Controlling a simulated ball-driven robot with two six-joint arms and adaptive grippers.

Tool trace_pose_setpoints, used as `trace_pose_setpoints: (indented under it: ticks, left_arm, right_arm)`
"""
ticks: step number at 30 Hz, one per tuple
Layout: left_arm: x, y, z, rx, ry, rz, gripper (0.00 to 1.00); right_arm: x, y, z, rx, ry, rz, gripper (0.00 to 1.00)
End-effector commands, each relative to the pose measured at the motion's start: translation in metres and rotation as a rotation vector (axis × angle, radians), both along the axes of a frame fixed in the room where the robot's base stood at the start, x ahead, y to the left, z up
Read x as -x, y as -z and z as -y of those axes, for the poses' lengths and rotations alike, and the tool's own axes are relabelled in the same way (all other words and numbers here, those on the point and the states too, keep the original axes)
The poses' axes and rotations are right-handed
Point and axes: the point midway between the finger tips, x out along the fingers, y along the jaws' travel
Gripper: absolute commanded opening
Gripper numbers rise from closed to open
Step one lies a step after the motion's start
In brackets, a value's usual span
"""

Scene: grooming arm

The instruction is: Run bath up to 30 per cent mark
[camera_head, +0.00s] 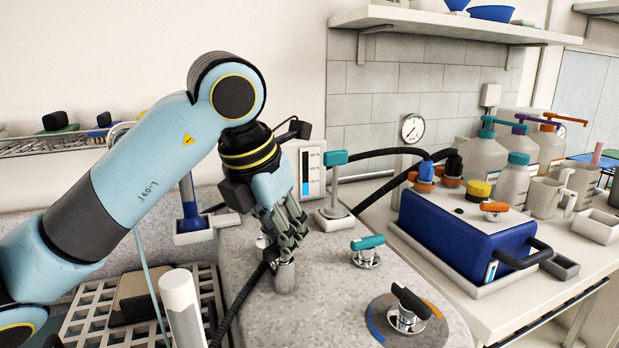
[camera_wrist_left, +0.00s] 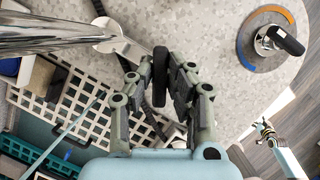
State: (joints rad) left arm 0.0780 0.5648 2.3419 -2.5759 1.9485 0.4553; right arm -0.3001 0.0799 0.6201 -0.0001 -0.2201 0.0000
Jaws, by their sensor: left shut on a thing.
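My left gripper (camera_head: 284,235) reaches down over the grey speckled deck. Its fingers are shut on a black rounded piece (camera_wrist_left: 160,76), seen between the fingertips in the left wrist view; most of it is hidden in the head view. A short metal cylinder (camera_head: 285,277) stands just below the fingers. A white level gauge (camera_head: 311,172) stands behind, with blue in its lower part; its figures are too small to read surely. A teal-handled tap (camera_head: 367,250) is right of the gripper. My right gripper (camera_wrist_left: 264,131) is small and distant in the left wrist view.
A black-levered dial (camera_head: 406,312) with a blue and orange ring sits at the deck's front right. A black hose (camera_head: 240,303) runs beside my left gripper. A white grid rack (camera_head: 85,318) is left; a blue box (camera_head: 455,232) and pump bottles stand right.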

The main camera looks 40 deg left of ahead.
Motion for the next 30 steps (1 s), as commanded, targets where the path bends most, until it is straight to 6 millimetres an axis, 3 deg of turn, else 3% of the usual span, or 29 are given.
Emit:
trace_pose_setpoints:
  ticks: [4,14,24,30]
  left_arm:
    - [-0.001,0.001,-0.001,-0.005,0.108,0.004,0.0]
    - [0.0,0.0,-0.001,-0.002,0.131,0.002,0.0]
    - [-0.001,0.001,-0.001,-0.003,0.349,0.002,0.0]
    - [0.0,0.0,0.0,-0.001,0.368,0.001,0.0]
  right_arm:
    - [0.001,0.007,0.0,0.0,0.0,-0.001,1.0]
    - [0.001,0.007,0.0,0.0,0.0,-0.001,1.0]
    - [0.003,0.023,0.0,0.0,-0.001,-0.005,1.0]
    - [0.003,0.022,0.0,0.0,0.0,-0.005,1.0]
